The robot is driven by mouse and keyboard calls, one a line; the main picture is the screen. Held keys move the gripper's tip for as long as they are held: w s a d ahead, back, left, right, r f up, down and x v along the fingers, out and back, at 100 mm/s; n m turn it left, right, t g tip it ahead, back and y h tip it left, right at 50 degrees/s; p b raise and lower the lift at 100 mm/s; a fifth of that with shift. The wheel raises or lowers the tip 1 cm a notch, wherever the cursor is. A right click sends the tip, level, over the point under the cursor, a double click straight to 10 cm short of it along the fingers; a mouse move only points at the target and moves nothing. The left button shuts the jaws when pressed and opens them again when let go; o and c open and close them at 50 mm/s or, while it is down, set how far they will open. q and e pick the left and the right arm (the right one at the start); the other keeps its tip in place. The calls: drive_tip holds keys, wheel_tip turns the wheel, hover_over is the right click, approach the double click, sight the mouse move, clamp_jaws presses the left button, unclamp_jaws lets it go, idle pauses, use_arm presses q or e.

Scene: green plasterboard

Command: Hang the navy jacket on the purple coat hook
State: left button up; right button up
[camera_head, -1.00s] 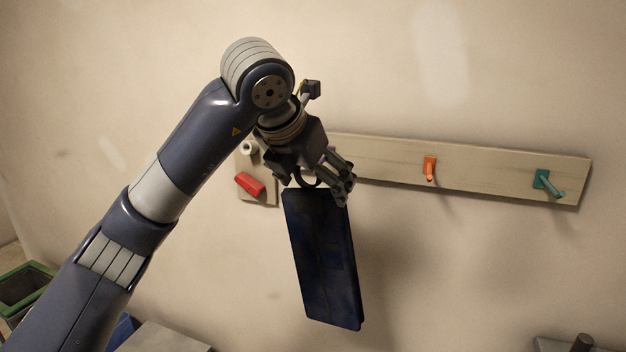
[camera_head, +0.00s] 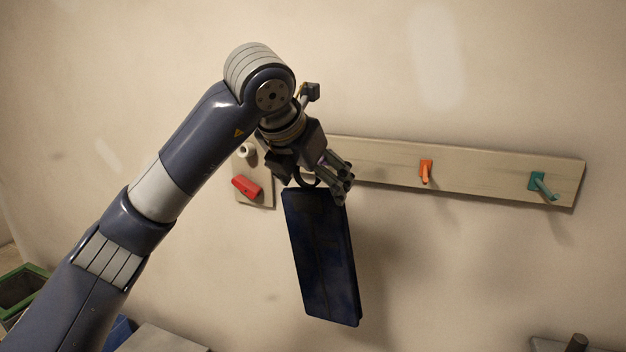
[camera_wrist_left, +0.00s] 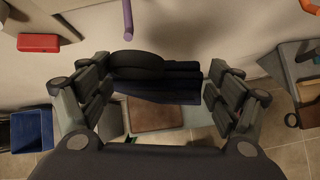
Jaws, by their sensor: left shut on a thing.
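The navy jacket (camera_head: 322,260) hangs from my left gripper (camera_head: 325,183) by a dark loop (camera_head: 304,179) at its top, slightly tilted and clear of the floor. The gripper is shut on it. In the left wrist view the jacket (camera_wrist_left: 170,88) and the loop (camera_wrist_left: 137,65) lie between the fingers. The purple coat hook (camera_wrist_left: 127,18) shows at the top of that view, beyond the loop and apart from it. In the head view my gripper and wrist hide most or all of this hook. My right gripper is not in view.
The wooden rail (camera_head: 470,181) on the wall carries an orange hook (camera_head: 426,171) and a teal hook (camera_head: 542,186). A small board left of it holds a red block (camera_head: 246,186) and a white peg (camera_head: 246,150). A green-rimmed bin (camera_head: 22,288) stands lower left. The wall below the rail is clear.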

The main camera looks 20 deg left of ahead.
use_arm(q)
drive_tip(key=shift+w, duration=0.1)
idle(0.4)
drive_tip(key=shift+w, duration=0.3)
drive_tip(key=shift+w+p, duration=1.6)
drive_tip(key=shift+w, duration=0.95)
drive_tip(key=shift+f, duration=0.2)
drive_tip(key=shift+f+b, duration=0.7)
drive_tip(key=shift+b, duration=0.1)
